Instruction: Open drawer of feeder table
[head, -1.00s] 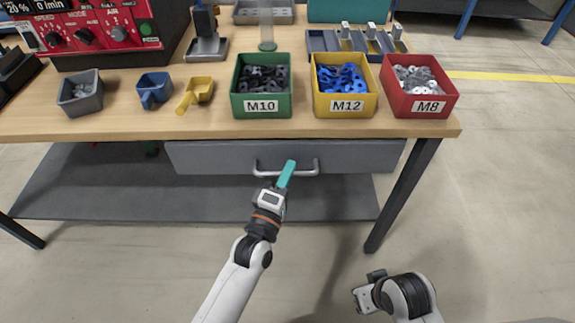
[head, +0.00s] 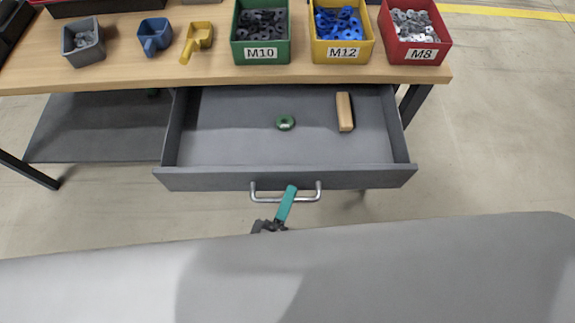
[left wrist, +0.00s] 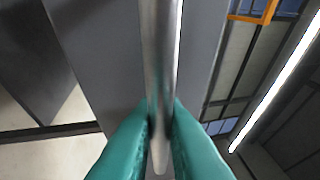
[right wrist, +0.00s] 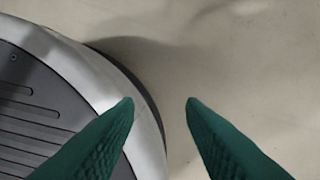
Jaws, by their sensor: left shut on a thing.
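The grey drawer (head: 230,180) of the feeder table (head: 120,78) stands pulled well out, its inside showing. A green ring-shaped part (head: 285,122) and a wooden block (head: 344,112) lie in it. My left gripper (head: 288,196) is at the metal handle (head: 318,194) on the drawer front. In the left wrist view its teal fingers (left wrist: 160,130) are shut on the handle bar (left wrist: 160,60), one on each side. My right gripper (right wrist: 160,102) shows only in the right wrist view, open and empty above the floor.
On the tabletop stand a green M10 bin (head: 262,54), a yellow M12 bin (head: 343,54) and a red M8 bin (head: 420,52). Grey (head: 83,50), blue (head: 155,40) and yellow (head: 197,42) scoops or cups stand left. A large grey part of my body fills the lower head view.

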